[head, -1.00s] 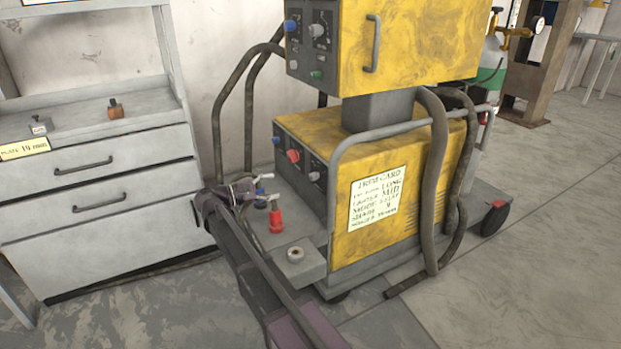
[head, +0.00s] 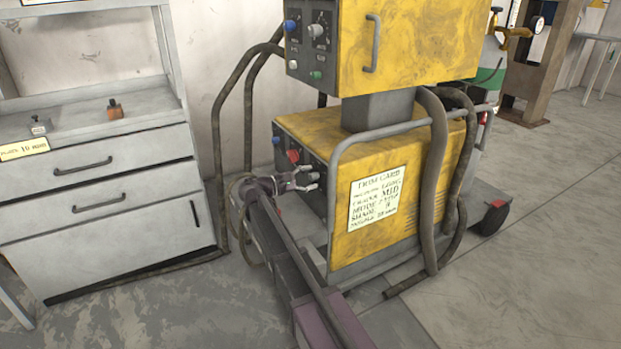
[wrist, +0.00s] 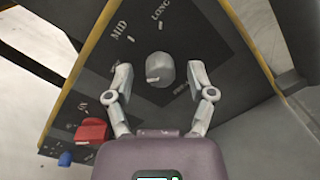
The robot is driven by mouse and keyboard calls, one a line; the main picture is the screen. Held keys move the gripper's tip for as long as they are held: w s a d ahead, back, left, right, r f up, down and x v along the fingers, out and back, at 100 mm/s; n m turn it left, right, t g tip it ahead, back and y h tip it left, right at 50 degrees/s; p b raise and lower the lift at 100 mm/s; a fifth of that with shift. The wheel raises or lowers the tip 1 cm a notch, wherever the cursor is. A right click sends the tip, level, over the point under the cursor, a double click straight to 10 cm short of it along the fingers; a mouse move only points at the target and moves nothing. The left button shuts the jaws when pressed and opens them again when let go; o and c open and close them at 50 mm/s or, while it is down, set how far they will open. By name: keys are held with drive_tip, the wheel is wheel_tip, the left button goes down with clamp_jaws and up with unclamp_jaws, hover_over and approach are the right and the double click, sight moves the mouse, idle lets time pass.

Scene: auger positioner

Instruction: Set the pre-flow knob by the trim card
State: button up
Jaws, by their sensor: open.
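The grey pre-flow knob (wrist: 160,69) is on the dark front panel, with MID and LONG printed above it and a blurred third label at lower right. A pale mark shows on the knob's lower left. My gripper (wrist: 160,72) is open, one finger on each side of the knob; I cannot tell whether they touch it. In the head view my gripper (head: 308,182) is at the lower panel and hides the knob.
A red knob (wrist: 92,131) and a blue knob (wrist: 65,159) are on the same panel. A grey tube rail (head: 335,170) runs round the cabinet close to my gripper. Thick hoses (head: 437,170) hang at its side. A drawer unit (head: 100,200) stands at the left.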

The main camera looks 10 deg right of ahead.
drive_tip(key=shift+d, duration=0.2)
drive_tip(key=shift+c, duration=0.2)
clamp_jaws()
